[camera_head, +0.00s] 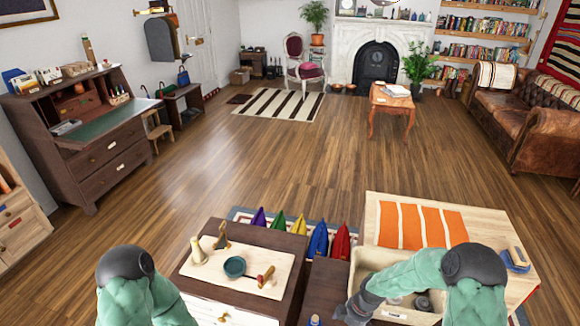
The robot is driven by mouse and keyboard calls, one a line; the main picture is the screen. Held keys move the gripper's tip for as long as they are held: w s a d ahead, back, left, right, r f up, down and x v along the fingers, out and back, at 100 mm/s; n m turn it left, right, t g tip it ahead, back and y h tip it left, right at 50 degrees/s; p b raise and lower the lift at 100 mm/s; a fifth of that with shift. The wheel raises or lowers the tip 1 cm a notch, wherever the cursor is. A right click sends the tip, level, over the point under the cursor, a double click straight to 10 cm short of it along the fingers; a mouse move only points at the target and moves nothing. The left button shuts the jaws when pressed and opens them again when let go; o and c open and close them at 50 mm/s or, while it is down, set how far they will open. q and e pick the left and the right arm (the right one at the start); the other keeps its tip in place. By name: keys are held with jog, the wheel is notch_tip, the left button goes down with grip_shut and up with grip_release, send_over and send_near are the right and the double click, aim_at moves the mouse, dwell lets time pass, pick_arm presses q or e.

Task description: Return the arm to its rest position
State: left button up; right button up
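My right arm reaches in from the lower right in a green sleeve with a dark elbow. Its dark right gripper (353,308) is low in the picture, at the left side of a light wooden box (365,262) with a label on its front. Whether its fingers are open or shut does not show, and I cannot tell whether it touches the box. Of my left arm only the green sleeve and dark elbow show at the lower left. My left gripper is out of the picture.
A dark cabinet (299,245) bears a pale board (205,268) with a teal bowl (234,266) and small tools. Several coloured pointed items stand behind it. A table (490,225) with an orange striped cloth (425,225) stands at right. The wood floor (270,170) beyond is open.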

jog(key=s+a+f+m, duration=0.2)
jog(key=s+a+m, duration=0.2)
jog(key=s+m, duration=0.3)
jog(key=s+a+f+m+y, duration=0.1)
jog(key=s+a+f+m, duration=0.2)
jog(key=s+m, duration=0.4)
jog(key=s+a, duration=0.1)
jog(key=s, duration=0.3)
jog(key=shift+s+m, duration=0.3)
jog(key=shift+s, duration=0.05)
jog(key=shift+a, duration=0.1)
